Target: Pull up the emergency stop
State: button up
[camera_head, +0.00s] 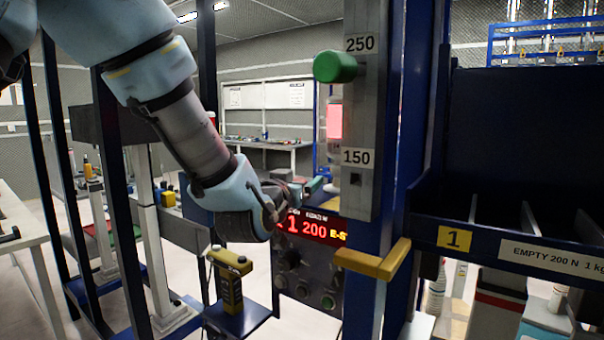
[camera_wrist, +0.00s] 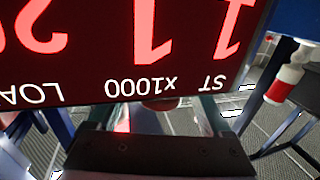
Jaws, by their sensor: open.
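A dark red rounded part (camera_wrist: 160,104), perhaps the emergency stop, shows between my gripper's fingers in the wrist view. It is mostly hidden by the display and the gripper body, so I cannot tell whether it is pressed or touched. My gripper (camera_head: 308,188) is open near the top of the machine's lit red display (camera_head: 315,229) in the head view. Its fingers also show on both sides of the red part in the wrist view (camera_wrist: 165,115). The display reads upside down in the wrist view. I cannot make out the emergency stop in the head view.
A grey post with a green knob (camera_head: 335,67) stands just right of my gripper. A yellow handle (camera_head: 373,260) juts out below it. A yellow-and-black device (camera_head: 230,278) stands on a small shelf under my forearm. Blue uprights and a bin rack (camera_head: 520,230) close off the right.

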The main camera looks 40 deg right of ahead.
jog(key=shift+w+d, duration=0.3)
jog(key=shift+d, duration=0.2)
grip_shut()
dwell(0.4)
dwell(0.4)
